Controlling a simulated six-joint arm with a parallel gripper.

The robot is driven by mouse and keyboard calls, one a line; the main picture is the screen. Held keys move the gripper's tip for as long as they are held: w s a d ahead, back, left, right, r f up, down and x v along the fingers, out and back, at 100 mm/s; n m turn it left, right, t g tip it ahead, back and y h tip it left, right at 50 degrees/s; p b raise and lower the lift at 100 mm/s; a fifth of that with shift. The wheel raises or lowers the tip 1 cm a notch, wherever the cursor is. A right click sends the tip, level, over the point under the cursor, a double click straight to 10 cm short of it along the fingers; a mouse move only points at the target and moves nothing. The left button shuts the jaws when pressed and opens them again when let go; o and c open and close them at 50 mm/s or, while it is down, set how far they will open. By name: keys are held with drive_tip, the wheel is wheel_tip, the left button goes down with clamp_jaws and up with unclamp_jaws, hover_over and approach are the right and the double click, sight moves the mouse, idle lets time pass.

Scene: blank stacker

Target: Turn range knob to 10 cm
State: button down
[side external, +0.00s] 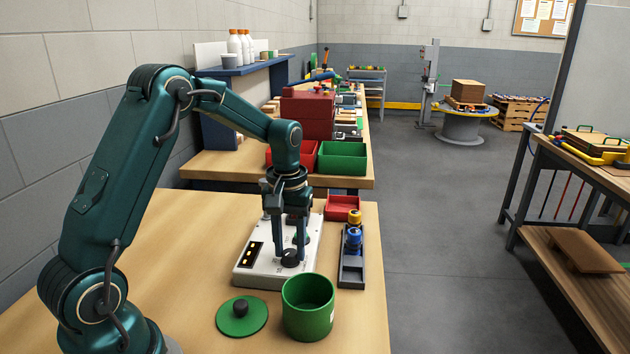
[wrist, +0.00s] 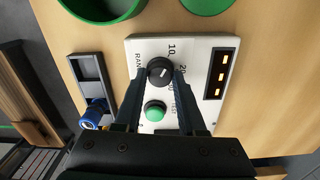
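A white instrument panel (side external: 262,272) lies on the wooden bench and also shows in the wrist view (wrist: 142,48). Its black range knob (wrist: 160,72) has a small white pointer mark, which seems to point toward the upper right, near the printed 20. The 10 is printed above the knob. In the side view the knob (side external: 291,260) sits at the panel's near end. My gripper (side external: 291,256) points down over it; in the wrist view its fingertips (wrist: 160,74) straddle the knob and look slightly apart from it. Contact is not clear.
A green button (wrist: 155,111) and lit amber indicators (wrist: 221,74) are on the panel. A dark tray (side external: 351,270) with blue parts stands to its right. A green cup (side external: 308,310) and a green lid (side external: 241,318) are in front. A red bin (side external: 342,204) is behind.

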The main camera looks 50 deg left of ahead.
sight(290, 252)
drive_tip(key=shift+c, duration=2.4)
unclamp_jaws()
drive_tip(key=shift+r, duration=2.6)
